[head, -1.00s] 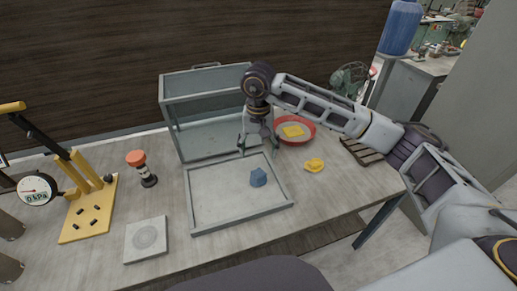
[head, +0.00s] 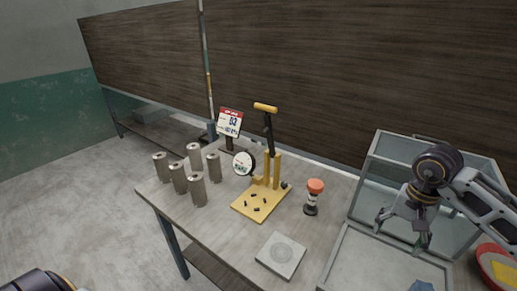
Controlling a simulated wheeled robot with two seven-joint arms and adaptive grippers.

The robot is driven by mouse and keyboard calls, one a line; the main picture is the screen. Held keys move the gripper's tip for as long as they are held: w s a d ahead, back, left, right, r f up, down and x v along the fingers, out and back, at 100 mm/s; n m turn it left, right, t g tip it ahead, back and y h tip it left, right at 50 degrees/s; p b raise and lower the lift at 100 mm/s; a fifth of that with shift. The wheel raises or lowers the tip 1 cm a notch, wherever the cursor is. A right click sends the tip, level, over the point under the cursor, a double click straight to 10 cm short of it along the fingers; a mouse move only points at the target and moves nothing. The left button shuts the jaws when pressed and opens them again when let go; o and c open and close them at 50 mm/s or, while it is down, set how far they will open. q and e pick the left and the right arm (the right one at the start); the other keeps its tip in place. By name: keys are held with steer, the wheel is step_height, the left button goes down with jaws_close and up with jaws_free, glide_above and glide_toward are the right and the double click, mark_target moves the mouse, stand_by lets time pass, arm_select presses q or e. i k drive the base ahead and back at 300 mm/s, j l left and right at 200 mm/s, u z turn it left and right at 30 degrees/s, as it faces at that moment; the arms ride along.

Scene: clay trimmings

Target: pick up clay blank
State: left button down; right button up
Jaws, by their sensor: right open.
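A blue faceted lump (head: 421,286), which may be the clay blank, lies in the shallow grey tray (head: 334,256) at the bottom right, mostly cut off by the picture's lower edge. My right gripper (head: 401,236) hangs above the tray's far part, pointing down, with its fingers apart and nothing between them. It is apart from the blue lump. A red dish (head: 488,262) with a yellow piece (head: 506,274) in it is partly in view at the right edge. My left gripper is not in view.
A glass-sided grey cabinet (head: 376,170) stands behind the tray. Left of the tray are a square grey slab (head: 281,255), a red-topped cylinder (head: 313,198), a yellow lever press (head: 262,202) with a gauge (head: 243,163), and several metal cylinders (head: 198,190). A small sign (head: 230,121) stands behind.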

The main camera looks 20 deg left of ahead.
mark_target(193, 150)
steer(key=u, duration=1.4)
